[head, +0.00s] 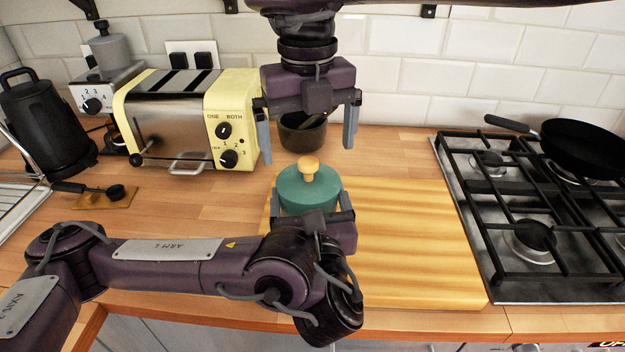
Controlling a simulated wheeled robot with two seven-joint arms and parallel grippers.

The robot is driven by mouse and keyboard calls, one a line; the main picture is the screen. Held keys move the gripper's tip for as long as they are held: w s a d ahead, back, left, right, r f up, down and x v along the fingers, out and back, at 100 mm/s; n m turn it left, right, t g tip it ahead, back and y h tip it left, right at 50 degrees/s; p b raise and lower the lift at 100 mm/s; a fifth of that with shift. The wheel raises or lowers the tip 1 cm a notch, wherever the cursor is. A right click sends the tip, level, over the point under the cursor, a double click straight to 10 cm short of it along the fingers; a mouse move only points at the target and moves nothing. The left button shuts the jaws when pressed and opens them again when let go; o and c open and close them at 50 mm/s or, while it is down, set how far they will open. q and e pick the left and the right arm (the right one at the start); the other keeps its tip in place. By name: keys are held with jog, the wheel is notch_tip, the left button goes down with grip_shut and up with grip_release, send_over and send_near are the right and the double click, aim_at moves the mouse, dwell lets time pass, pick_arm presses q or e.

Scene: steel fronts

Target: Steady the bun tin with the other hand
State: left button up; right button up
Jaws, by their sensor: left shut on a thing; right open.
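The bun tin (306,190) is a round teal tin with a pale wooden knob (309,165) on its lid. It stands upright on the left part of a wooden board (410,240). My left gripper (309,208) is at its near side, shut on the tin, with a finger showing at its right side. The tin's lower front is hidden by this gripper. My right gripper (308,140) points down behind and above the tin, open and empty, its fingers wide apart and clear of the tin.
A dark pot (302,135) stands at the back, partly behind my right gripper. A yellow toaster (185,120) and a black kettle (45,125) are at the left. A gas hob (530,235) with a black pan (585,150) is at the right. The board's right part is clear.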

aim_at(308, 160)
jog(key=shift+f, duration=2.95)
jog(key=c, duration=0.9)
